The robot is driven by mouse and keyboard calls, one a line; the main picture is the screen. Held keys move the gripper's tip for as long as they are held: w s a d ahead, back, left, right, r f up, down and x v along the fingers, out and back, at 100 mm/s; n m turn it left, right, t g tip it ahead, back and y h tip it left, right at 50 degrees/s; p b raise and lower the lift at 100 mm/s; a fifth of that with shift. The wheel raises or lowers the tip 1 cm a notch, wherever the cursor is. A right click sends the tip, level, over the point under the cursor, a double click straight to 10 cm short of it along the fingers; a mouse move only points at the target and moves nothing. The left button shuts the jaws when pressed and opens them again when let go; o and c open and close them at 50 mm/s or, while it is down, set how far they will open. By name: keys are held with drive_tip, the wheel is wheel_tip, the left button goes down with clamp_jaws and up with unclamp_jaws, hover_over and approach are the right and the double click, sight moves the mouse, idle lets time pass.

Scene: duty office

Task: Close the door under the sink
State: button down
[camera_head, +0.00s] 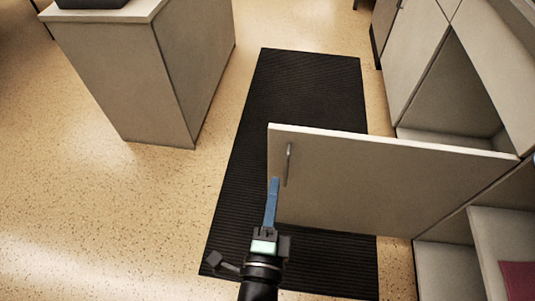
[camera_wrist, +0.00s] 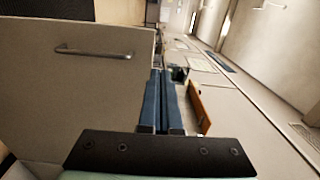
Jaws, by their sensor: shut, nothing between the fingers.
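The cabinet door (camera_head: 385,180) stands wide open, jutting out from the cabinet row on the right across the dark mat. Its metal handle (camera_head: 289,164) is near the free edge. My gripper (camera_head: 274,182) is shut and empty, its blue fingers pointing forward beside the door's free edge, just below the handle in the head view. I cannot tell whether they touch the door. In the wrist view the door (camera_wrist: 75,95) fills the left side with its handle (camera_wrist: 94,53), and my shut blue fingers (camera_wrist: 160,75) are right of it. The open compartment (camera_head: 455,95) shows behind the door.
A black ribbed mat (camera_head: 305,85) lies on the speckled floor under the door. A free-standing cabinet block (camera_head: 130,75) stands at upper left. An open lower shelf (camera_head: 490,235) with a dark red item (camera_head: 519,280) is at lower right. The floor at left is clear.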

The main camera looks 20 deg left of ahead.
wheel_tip(320, 180, down, 2)
approach(283, 133)
drive_tip(key=x, duration=0.7)
drive_tip(key=shift+p, duration=0.3)
